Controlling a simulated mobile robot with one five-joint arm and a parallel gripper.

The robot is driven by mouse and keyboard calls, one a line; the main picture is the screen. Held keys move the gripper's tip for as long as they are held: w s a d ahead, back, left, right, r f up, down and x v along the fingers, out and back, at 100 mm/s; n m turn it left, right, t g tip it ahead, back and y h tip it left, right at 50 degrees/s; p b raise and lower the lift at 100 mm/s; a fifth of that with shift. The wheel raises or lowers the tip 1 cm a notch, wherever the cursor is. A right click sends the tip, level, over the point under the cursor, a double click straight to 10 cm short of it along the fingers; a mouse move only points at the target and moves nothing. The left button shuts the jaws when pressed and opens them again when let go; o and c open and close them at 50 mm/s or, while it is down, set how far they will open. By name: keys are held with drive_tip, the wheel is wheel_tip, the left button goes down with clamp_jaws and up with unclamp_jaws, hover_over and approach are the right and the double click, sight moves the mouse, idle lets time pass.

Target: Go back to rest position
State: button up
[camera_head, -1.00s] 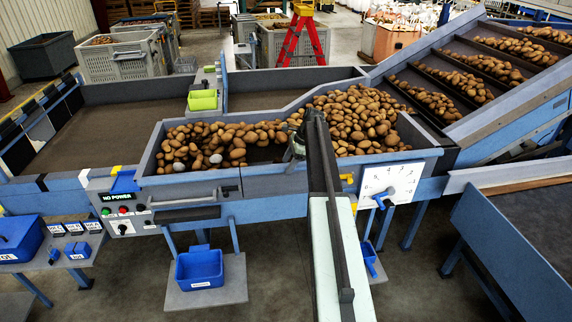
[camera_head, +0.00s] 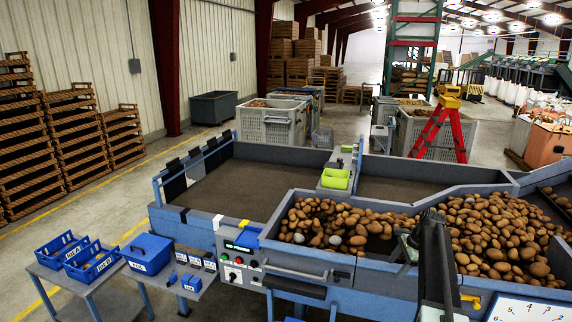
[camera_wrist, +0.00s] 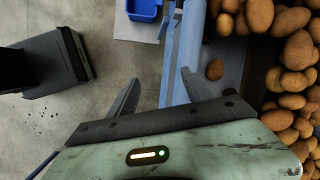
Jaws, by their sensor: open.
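My arm reaches forward in the head view at the lower right, over the grader's front edge. My gripper (camera_head: 403,250) is at the near side of the potato bin, partly dark and hard to make out there. In the wrist view, my gripper (camera_wrist: 158,88) has its two fingers spread wide with nothing between them. The fingers are over the grader's blue frame (camera_wrist: 180,60) and the floor beside it. A lone potato (camera_wrist: 215,69) lies just right of the right finger, apart from the heap of potatoes (camera_wrist: 292,80).
The grader bed (camera_head: 240,190) is bare at left. Several blue bins (camera_head: 146,253) stand on a side table at lower left. A red ladder (camera_head: 440,130) and grey crates (camera_head: 270,127) stand behind.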

drive_tip(key=s+a+n+h, duration=0.1)
drive_tip(key=s+a+n, duration=0.55)
drive_tip(key=a, duration=0.35)
drive_tip(key=s+a+f+n+g+h, duration=0.1)
drive_tip(key=s+a+n, duration=0.5)
drive_tip(key=a, duration=0.4)
drive_tip(key=s+a+n+h, duration=0.1)
drive_tip(key=s+a+n, duration=0.4)
drive_tip(key=s+a, duration=0.4)
wheel_tip(320, 180, down, 10)
drive_tip(key=s+a+g+b, duration=0.1)
drive_tip(key=b, duration=0.8)
drive_tip(key=shift+s+a+n+b, duration=0.25)
drive_tip(key=shift+a+n+b, duration=0.15)
drive_tip(key=shift+n, duration=0.05)
drive_tip(key=shift+d, duration=0.1)
